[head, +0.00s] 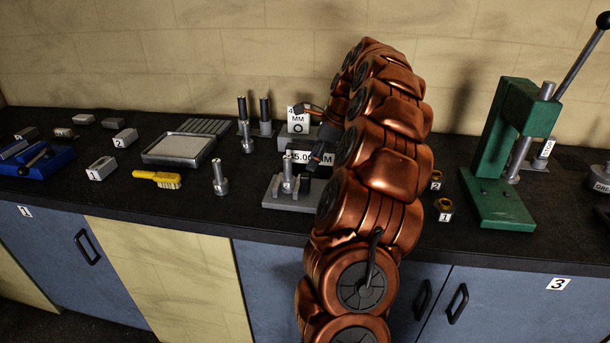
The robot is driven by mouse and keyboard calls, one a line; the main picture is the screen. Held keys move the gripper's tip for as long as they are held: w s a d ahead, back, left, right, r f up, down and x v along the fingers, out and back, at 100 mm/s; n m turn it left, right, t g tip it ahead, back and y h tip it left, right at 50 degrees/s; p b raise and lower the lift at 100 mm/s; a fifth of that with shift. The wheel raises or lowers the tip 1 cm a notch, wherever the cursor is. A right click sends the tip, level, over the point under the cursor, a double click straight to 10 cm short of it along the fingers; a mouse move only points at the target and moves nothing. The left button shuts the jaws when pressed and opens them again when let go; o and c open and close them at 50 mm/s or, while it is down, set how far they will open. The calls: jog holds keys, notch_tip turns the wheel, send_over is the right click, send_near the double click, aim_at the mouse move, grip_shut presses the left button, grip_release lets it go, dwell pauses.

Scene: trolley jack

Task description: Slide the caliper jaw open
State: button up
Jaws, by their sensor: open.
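Contact with the jaw cannot be seen.
Behind are another label plate (298,119) and dark-topped posts (265,110). To the left are a tray (179,161), a yellow brush (157,180) and a blue vise (38,162). A green press (505,150) and brass rings (445,206) stand right.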

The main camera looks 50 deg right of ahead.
aim_at(306, 175)
jog(key=shift+p+x, duration=0.9)
jog(key=shift+x, duration=2.35)
jog(key=shift+a, duration=0.1)
jog(key=shift+s, duration=0.1)
grip_shut()
